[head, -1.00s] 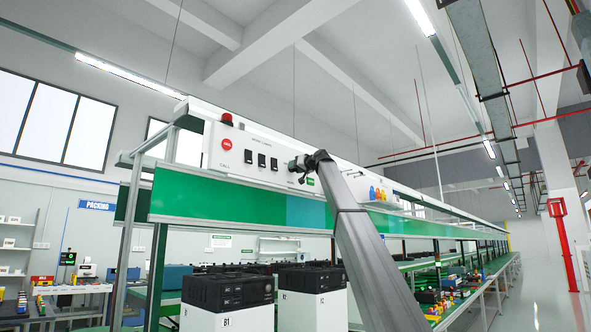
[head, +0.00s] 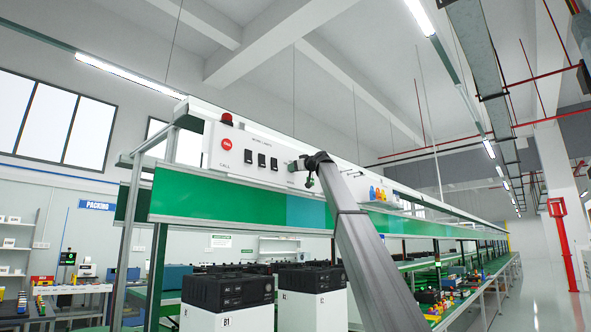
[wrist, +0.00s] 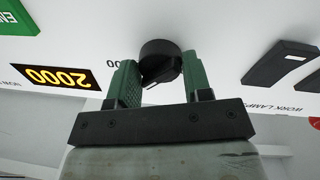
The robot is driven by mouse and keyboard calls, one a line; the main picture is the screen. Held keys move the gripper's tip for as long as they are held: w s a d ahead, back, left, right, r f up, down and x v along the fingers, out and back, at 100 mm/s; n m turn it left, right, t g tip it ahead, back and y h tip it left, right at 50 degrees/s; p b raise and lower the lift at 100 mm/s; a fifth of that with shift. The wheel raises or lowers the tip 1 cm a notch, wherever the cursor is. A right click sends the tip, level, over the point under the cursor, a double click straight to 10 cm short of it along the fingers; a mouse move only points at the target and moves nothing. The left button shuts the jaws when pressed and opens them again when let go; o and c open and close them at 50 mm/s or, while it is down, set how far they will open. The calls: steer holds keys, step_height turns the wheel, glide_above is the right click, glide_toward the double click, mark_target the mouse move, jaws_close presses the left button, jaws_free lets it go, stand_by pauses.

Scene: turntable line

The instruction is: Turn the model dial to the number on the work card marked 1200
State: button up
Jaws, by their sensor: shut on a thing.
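The model dial (wrist: 160,62) is a round black knob on the white panel, at the top middle of the wrist view. My gripper (wrist: 160,78) is shut on it, with one green finger on each side. A small display (wrist: 55,77) left of the dial shows 2000 in orange digits, upside down in this view. In the head view my gripper (head: 299,165) is at the panel, and my wrist hides the dial there. I cannot make out a work card marked 1200 in either view.
The white panel (head: 240,170) also carries a red call button (head: 225,144) and black lamp switches (head: 262,160). A green label (wrist: 14,18) lies near the display. Black devices (head: 228,286) on white stands are below the green shelf edge (head: 215,198).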

steer(key=shift+f+n+y, duration=0.15)
steer(key=shift+n+y, duration=0.25)
steer(key=shift+n, duration=3.9)
steer(key=shift+g, duration=0.3)
steer(key=o, duration=0.9)
steer(key=shift+s+d, duration=0.1)
steer(key=shift+d, duration=0.05)
steer(key=v, duration=1)
steer(key=shift+s+d, duration=0.2)
steer(key=shift+s, duration=0.05)
steer(key=shift+f, duration=0.2)
